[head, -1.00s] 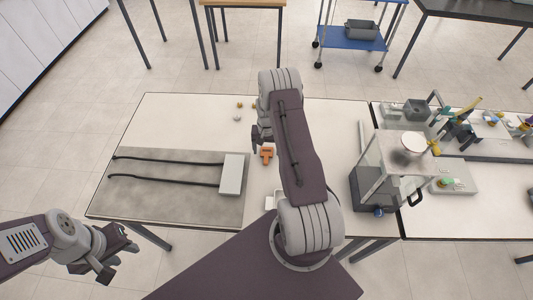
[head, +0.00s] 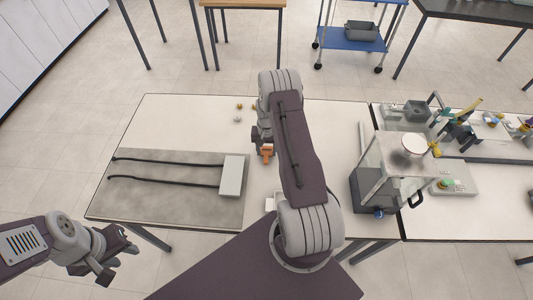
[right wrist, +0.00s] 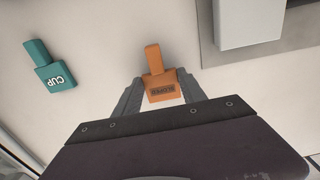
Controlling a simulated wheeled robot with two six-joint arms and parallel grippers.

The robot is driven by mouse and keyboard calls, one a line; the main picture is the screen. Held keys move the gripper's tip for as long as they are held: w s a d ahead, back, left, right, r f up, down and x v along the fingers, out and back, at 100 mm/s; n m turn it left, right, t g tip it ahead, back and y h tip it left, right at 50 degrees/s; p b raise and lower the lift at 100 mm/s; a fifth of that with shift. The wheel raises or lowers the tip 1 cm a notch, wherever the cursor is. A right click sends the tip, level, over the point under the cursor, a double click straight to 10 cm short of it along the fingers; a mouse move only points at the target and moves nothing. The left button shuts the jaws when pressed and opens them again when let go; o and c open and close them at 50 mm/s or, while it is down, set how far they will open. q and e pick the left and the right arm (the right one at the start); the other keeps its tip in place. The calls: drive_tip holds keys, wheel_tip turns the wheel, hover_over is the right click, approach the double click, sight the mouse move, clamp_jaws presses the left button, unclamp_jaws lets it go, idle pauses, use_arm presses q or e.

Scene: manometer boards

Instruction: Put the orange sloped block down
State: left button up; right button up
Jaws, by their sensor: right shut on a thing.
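The orange sloped block (right wrist: 158,80) has a dark label and a narrow stem. In the right wrist view it sits between the two fingers of my right gripper (right wrist: 160,88), which is shut on it. In the head view the block (head: 267,153) shows just below my right gripper (head: 264,144), over the white table (head: 190,120); I cannot tell whether it touches the top. My left gripper (head: 116,257) is empty and its fingers are apart, off the table's front left corner.
A teal block marked CUP (right wrist: 55,70) lies near the orange one. A grey board (head: 150,205) with black tubes and a pale box (head: 232,175) lies to the left. Small yellow pieces (head: 239,106) lie behind. A clear-sided apparatus (head: 385,175) stands right.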

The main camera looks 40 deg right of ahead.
sight(269, 153)
drive_tip(key=r, duration=0.2)
drive_tip(key=d+r, duration=0.1)
drive_tip(key=shift+s+b, duration=0.35)
drive_tip(key=s+d+r+b, duration=0.1)
drive_tip(key=s+d+r, duration=0.5)
drive_tip(key=s+d, duration=0.1)
drive_tip(key=shift+s+d+r+b, duration=0.2)
drive_tip(key=shift+d+r+b, duration=0.05)
drive_tip(key=shift+b, duration=0.05)
